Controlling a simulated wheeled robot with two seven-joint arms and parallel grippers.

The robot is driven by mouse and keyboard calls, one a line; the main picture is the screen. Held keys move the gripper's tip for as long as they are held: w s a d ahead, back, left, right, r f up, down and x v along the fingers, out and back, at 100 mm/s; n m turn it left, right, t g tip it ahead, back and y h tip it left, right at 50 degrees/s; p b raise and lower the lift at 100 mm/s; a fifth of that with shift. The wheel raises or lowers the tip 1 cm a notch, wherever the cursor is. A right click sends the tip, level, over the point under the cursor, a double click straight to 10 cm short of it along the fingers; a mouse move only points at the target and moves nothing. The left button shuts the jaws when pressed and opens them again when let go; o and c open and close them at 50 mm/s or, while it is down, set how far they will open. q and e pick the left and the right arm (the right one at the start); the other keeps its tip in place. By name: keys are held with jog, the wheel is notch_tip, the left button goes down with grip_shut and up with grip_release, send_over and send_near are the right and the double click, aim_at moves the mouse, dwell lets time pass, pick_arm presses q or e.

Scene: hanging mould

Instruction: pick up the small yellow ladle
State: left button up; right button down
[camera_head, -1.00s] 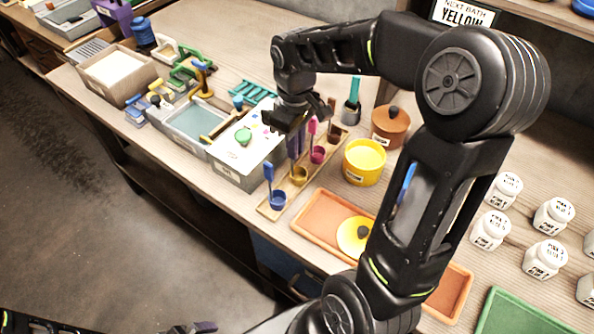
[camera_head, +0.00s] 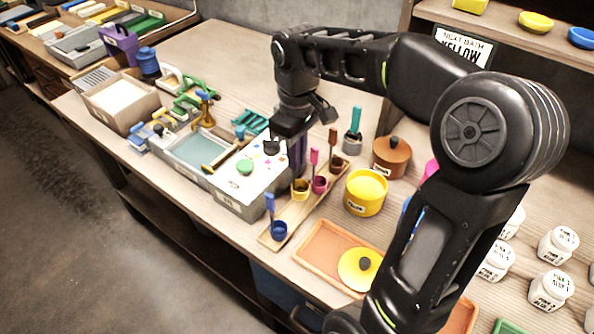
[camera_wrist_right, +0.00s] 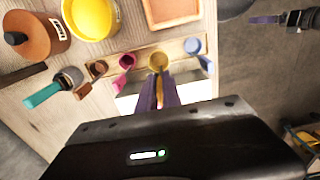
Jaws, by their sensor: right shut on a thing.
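The small yellow ladle (camera_head: 300,189) hangs just above the wooden ladle rack (camera_head: 279,241), between the blue ladle (camera_head: 279,230) and the pink ladle (camera_head: 319,185). My right gripper (camera_head: 297,158), with purple fingers, is shut on its handle, which the fingers mostly hide. In the right wrist view the yellow ladle's cup (camera_wrist_right: 158,62) shows just beyond the fingertips (camera_wrist_right: 158,88). My left gripper (camera_wrist_right: 265,20) shows small at the top right of that view, well away from the ladles; its opening is unclear.
A brown ladle (camera_head: 335,161) stands behind the pink one. A yellow pot (camera_head: 365,193) and a lidded brown pot (camera_head: 391,155) stand to the right. A grey box (camera_head: 237,207) stands close on the left. An orange tray (camera_head: 320,252) lies in front.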

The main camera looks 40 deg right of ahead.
notch_tip(320, 180, up, 4)
jog(key=shift+f, duration=0.2)
dwell(0.6)
